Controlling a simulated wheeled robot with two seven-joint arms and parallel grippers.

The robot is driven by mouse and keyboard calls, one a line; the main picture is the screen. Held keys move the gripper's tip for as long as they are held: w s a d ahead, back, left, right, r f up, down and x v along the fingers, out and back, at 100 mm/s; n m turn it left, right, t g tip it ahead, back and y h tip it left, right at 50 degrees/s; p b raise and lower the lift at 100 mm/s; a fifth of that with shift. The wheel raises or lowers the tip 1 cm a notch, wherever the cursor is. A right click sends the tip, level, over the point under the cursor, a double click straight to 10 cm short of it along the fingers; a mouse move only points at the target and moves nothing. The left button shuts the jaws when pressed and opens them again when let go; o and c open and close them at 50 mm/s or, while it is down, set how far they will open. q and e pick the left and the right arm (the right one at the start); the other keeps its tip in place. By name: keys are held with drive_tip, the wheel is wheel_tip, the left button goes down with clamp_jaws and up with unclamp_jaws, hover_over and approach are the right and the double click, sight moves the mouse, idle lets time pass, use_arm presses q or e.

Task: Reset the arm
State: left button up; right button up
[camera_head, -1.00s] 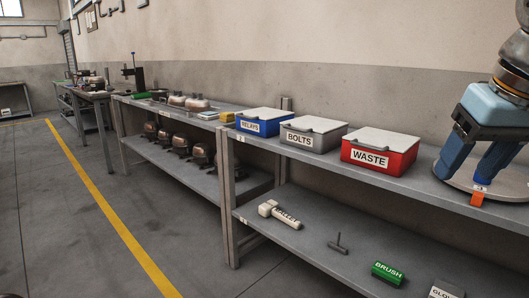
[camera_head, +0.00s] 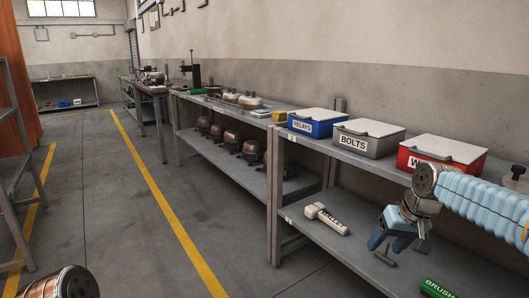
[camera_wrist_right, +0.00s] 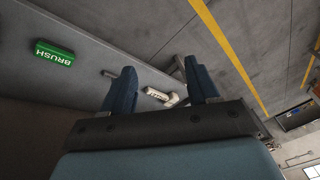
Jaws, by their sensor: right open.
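My right gripper (camera_head: 389,247) hangs in front of the lower shelf at the right of the head view, with its blue fingers pointing down and apart. The ribbed light-blue arm reaches in from the right edge and covers part of the red WASTE box (camera_head: 416,160). The right wrist view shows the two dark-blue fingers (camera_wrist_right: 161,78) spread with nothing held between them. A white labelled item (camera_wrist_right: 157,94) shows beyond the gap, on the shelf. My left gripper is not in view.
Blue RELAYS (camera_head: 304,128) and grey BOLTS (camera_head: 353,143) boxes stand on the upper shelf. A white hammer-shaped item (camera_head: 326,218) and a green BRUSH block (camera_head: 437,289) lie on the lower shelf. The floor (camera_head: 110,200) left of the shelves is largely clear.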

drive_tip(key=w+a+f+g+y, duration=0.1)
drive_tip(key=a+f, duration=0.4)
drive_tip(key=f, duration=0.5)
drive_tip(key=a+f+y, duration=0.1)
drive_tip(key=a+f, duration=0.3)
drive_tip(key=f, duration=0.5)
drive_tip(key=s+a+f, duration=0.5)
drive_tip(key=f, duration=0.4)
drive_tip(key=s+a+f+g, duration=0.1)
drive_tip(key=s+a+f, duration=0.5)
drive_tip(key=f, duration=0.3)
drive_tip(key=shift+f+y, duration=0.25)
drive_tip(key=shift+y, duration=0.05)
drive_tip(key=shift+g, duration=0.5)
drive_tip(key=s+a+f, duration=0.1)
drive_tip(key=s+f, duration=0.1)
drive_tip(key=s, duration=0.1)
drive_tip(key=s+a+f, duration=0.1)
drive_tip(key=s, duration=0.3)
drive_tip(key=s+a+f, duration=0.1)
drive_tip(key=s+f, duration=0.1)
drive_tip(key=s, duration=0.2)
drive_tip(key=shift+a+f, duration=0.15)
drive_tip(key=shift+f, duration=0.15)
drive_tip(key=shift+c, duration=0.2)
